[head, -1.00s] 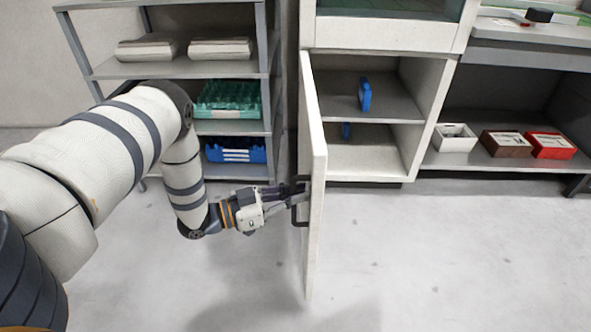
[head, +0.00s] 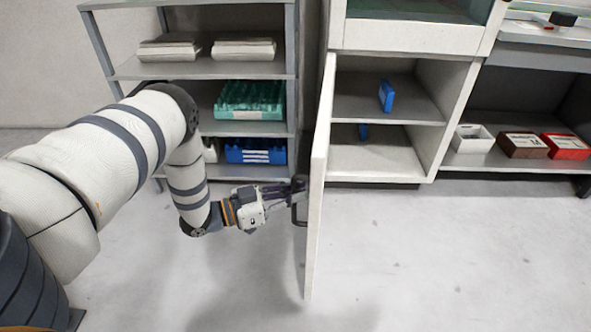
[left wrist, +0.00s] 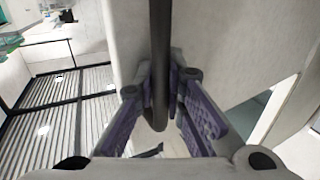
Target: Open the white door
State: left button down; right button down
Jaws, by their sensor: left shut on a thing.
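The white door (head: 317,190) stands wide open, swung out from the white cabinet (head: 405,52) toward me and seen nearly edge-on. Its dark bar handle (head: 300,207) is on the left-hand face. My left gripper (head: 292,193) is at that handle. In the left wrist view the fingers (left wrist: 165,95) are closed around the dark handle bar (left wrist: 160,60), with the pale door face (left wrist: 215,50) behind. The cabinet interior shows two levels, with a blue item (head: 386,96) on the upper shelf and another blue item (head: 363,131) below. My right gripper is out of view.
A grey rack (head: 205,70) with a green tray (head: 250,98) and a blue crate (head: 255,151) stands left of the door. White, brown and red boxes (head: 568,147) sit on a shelf at the right. The floor (head: 440,260) right of the door is clear.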

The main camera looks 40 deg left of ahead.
pick_arm(q)
jog(key=shift+s+d+f, duration=0.15)
jog(key=shift+s+f, duration=0.05)
jog(key=c, duration=1.8)
grip_release()
jog(key=shift+o, duration=0.7)
jog(key=shift+r, duration=0.15)
jog(key=v, duration=1.2)
